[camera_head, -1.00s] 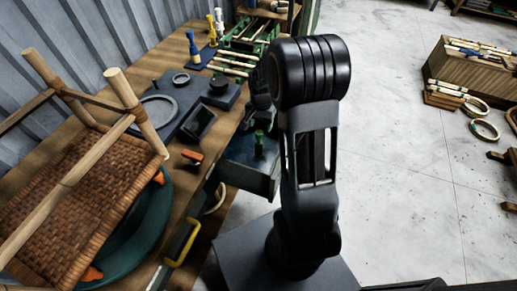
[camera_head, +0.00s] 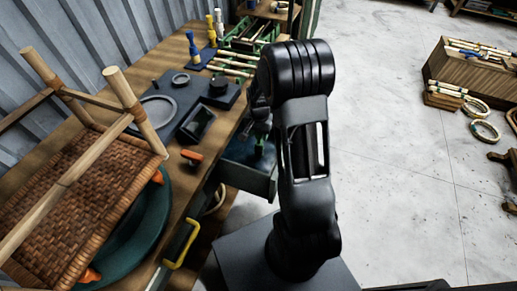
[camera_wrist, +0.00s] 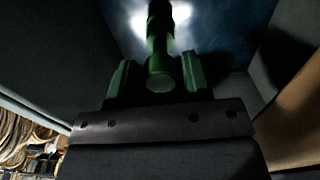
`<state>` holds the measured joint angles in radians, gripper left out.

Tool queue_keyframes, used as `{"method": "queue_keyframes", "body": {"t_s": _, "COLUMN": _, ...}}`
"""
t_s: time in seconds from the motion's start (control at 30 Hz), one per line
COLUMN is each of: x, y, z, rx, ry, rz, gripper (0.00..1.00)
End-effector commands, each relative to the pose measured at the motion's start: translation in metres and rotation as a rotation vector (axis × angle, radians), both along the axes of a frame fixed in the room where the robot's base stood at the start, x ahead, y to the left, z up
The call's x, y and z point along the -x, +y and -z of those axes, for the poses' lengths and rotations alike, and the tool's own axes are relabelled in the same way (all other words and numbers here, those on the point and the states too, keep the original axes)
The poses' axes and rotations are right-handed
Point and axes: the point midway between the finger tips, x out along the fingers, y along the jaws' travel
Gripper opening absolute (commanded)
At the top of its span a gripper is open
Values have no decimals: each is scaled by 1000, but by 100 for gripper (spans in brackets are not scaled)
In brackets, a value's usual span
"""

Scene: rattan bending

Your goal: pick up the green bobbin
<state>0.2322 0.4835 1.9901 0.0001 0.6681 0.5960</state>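The green bobbin (camera_head: 259,146) stands in the open blue-lined drawer at the bench's right side. In the wrist view the bobbin (camera_wrist: 160,35) is at top centre, its dark upper part in shadow and its round green end nearest me. My gripper (camera_wrist: 158,72) is open, with a green finger on each side of the bobbin's near end and a visible gap on both sides. In the head view my gripper (camera_head: 261,122) is above the drawer and mostly hidden by shadow and my arm.
The drawer walls (camera_wrist: 55,65) rise close on both sides. A woven chair seat (camera_head: 85,195) lies on the bench at left. A dark tray (camera_head: 196,123) and an orange-handled tool (camera_head: 191,156) sit near the drawer. Open floor lies to the right.

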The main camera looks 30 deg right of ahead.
Motion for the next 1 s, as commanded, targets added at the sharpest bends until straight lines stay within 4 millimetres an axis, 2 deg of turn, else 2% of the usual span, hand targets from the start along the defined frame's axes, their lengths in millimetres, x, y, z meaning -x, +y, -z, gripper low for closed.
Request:
{"method": "queue_keyframes", "body": {"t_s": 0.07, "x": 0, "y": 0, "z": 0, "rx": 0, "ry": 0, "rz": 0, "gripper": 37}}
{"method": "queue_keyframes", "body": {"t_s": 0.47, "x": 0, "y": 0, "z": 0, "rx": 0, "ry": 0, "rz": 0, "gripper": 0}}
{"method": "queue_keyframes", "body": {"t_s": 0.8, "x": 0, "y": 0, "z": -3, "rx": 0, "ry": -1, "rz": 0, "gripper": 0}}
{"method": "queue_keyframes", "body": {"t_s": 0.87, "x": -1, "y": 0, "z": -9, "rx": 1, "ry": -4, "rz": 0, "gripper": 0}}
{"method": "queue_keyframes", "body": {"t_s": 1.0, "x": -1, "y": 0, "z": -33, "rx": 2, "ry": -6, "rz": 0, "gripper": 0}}
